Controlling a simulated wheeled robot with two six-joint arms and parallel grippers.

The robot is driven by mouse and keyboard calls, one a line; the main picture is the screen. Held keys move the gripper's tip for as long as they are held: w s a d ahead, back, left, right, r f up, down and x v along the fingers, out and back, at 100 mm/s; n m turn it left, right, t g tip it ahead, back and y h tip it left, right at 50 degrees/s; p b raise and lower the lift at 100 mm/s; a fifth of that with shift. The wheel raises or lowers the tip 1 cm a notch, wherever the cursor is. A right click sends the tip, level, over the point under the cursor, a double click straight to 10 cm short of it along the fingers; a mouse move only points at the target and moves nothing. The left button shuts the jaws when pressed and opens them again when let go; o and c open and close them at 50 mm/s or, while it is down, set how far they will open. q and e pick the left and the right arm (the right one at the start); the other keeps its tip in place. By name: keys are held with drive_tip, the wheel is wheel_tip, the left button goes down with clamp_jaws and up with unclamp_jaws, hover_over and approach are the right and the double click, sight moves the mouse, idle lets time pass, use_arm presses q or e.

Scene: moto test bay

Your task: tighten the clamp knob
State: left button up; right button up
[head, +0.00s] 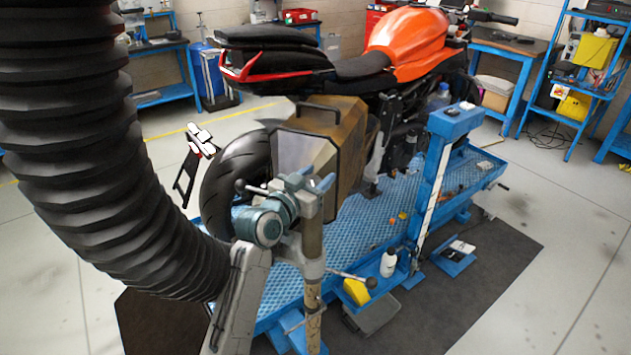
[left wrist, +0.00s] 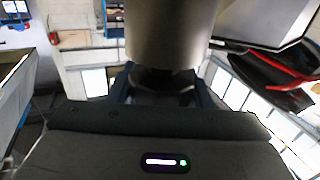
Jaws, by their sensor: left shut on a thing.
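My left gripper (head: 303,186) is at the top of an upright post (head: 313,240) beside the motorcycle's rear wheel. In the left wrist view its two dark blue fingers (left wrist: 160,88) are shut on a dark part, which I take as the clamp knob (left wrist: 160,76). The knob lies just below a thick grey cylinder (left wrist: 166,32). In the head view the gripper and fittings overlap, so the grip itself is hard to make out. A lever with a dark ball end (head: 371,282) sticks out lower on the post. My right gripper is not in view.
A large black ribbed hose (head: 85,150) fills the left foreground, close to my left arm. The orange motorcycle (head: 405,45) with a side case (head: 345,130) stands on a blue lift (head: 350,220). Clear floor (head: 560,230) lies at the right.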

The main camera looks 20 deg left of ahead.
use_arm(q)
drive_tip(key=shift+m+h, duration=0.3)
drive_tip(key=shift+h, duration=0.2)
drive_tip(key=o, duration=1)
drive_tip(key=shift+s+a+f, duration=0.1)
drive_tip(key=shift+s, duration=0.15)
drive_tip(key=b+v, duration=0.3)
drive_tip(key=v, duration=0.7)
drive_tip(key=shift+s+r, duration=0.15)
drive_tip(key=shift+r, duration=0.05)
